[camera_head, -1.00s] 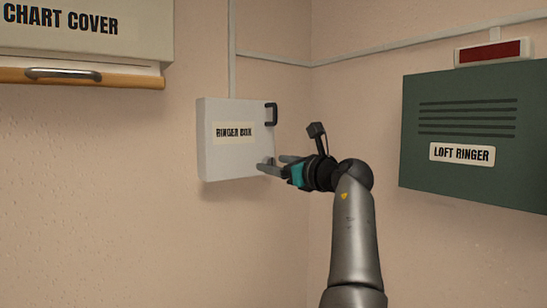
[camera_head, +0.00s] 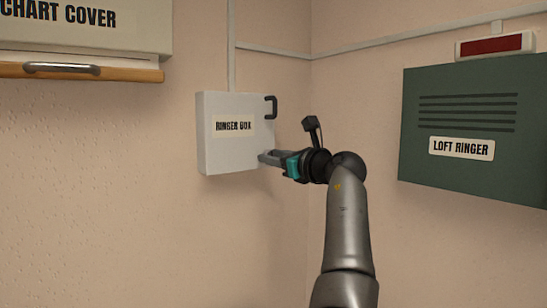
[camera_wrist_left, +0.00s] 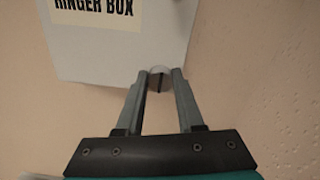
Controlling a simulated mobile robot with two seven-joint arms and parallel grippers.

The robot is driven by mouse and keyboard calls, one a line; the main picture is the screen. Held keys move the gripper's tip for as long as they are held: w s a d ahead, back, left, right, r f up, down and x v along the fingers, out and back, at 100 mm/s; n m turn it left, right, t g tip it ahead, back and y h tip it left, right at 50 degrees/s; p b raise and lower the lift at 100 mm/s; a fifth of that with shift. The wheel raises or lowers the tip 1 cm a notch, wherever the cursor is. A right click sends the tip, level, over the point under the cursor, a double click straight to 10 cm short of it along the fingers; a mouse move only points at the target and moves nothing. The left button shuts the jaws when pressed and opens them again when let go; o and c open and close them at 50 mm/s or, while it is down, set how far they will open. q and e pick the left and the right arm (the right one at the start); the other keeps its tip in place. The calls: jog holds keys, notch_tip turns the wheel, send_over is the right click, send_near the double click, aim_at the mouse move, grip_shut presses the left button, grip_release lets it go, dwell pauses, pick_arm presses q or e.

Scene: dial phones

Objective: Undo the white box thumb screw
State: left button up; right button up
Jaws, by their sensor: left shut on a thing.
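The white box (camera_head: 225,152) labelled "RINGER BOX" hangs on the left wall close to the corner, with a dark handle (camera_head: 270,107) at its upper right edge. It also shows at the top of the left wrist view (camera_wrist_left: 120,60). My left gripper (camera_head: 264,157) is at the box's lower right edge. In the left wrist view its two fingers (camera_wrist_left: 160,78) close on the small pale thumb screw (camera_wrist_left: 159,72), which has a dark slot. In the head view the fingers mostly hide the screw. My right gripper is not in view.
A green "LOFT RINGER" box (camera_head: 478,180) with a red lamp (camera_head: 495,45) above it is on the right wall. A "CHART COVER" cabinet (camera_head: 90,45) with a wooden rail is at upper left. Conduit (camera_head: 275,51) runs above the box. The wall below is clear.

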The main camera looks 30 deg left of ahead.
pick_arm(q)
grip_shut()
jog(key=shift+n, duration=0.4)
jog(key=shift+f+m+b, duration=0.15)
jog(key=shift+m+b, duration=1.35)
jog(key=shift+m, duration=7.4)
jog(key=shift+f+m+b, duration=0.1)
jog(key=shift+m+b, duration=1.35)
jog(key=shift+m, duration=7.45)
